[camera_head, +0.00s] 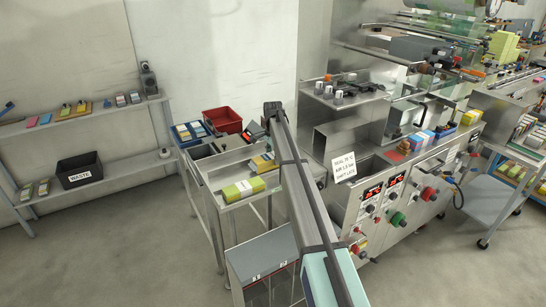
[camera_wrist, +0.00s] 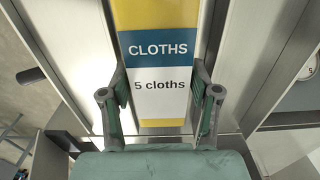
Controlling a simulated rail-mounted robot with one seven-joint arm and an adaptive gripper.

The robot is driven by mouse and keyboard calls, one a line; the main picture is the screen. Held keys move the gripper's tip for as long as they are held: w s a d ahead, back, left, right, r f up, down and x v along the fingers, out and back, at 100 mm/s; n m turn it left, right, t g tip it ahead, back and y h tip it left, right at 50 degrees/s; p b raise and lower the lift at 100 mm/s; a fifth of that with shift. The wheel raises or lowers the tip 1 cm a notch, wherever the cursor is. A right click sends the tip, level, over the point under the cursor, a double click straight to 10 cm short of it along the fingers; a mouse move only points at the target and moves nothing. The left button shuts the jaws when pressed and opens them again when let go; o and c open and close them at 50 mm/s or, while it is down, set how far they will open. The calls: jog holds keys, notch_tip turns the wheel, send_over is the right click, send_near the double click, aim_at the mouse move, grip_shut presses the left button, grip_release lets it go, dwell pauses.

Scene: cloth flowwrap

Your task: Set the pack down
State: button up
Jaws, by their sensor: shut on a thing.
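In the wrist view a long pack (camera_wrist: 157,82) lies between the fingers of my gripper (camera_wrist: 159,100). It is yellow and white with a blue band reading "CLOTHS" and the words "5 cloths" below. My gripper is shut on its sides, and the pack points straight away from the palm. Its far end runs out of the top of the picture. I cannot tell whether its underside touches the metal below. In the head view my arm hides the gripper; a yellow and blue pack (camera_head: 263,162) shows just left of the arm, and I cannot tell if it is the held one.
In the head view, yellow-green packs (camera_head: 243,188) lie on a steel cart (camera_head: 218,192) left of my arm. A red bin (camera_head: 222,121) stands behind it. The wrapping machine (camera_head: 345,205) with knobs and displays stands to the right. A black WASTE bin (camera_head: 80,169) sits on the left shelf.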

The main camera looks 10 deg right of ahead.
aim_at(273, 155)
jog(key=o, duration=1.2)
jog(key=shift+f, duration=0.1)
jog(key=shift+c, duration=0.2)
notch_tip(273, 155, up, 12)
jog(key=b, duration=0.3)
jog(key=shift+r+b, duration=0.2)
jog(key=shift+b, duration=0.1)
jog(key=shift+f, duration=0.1)
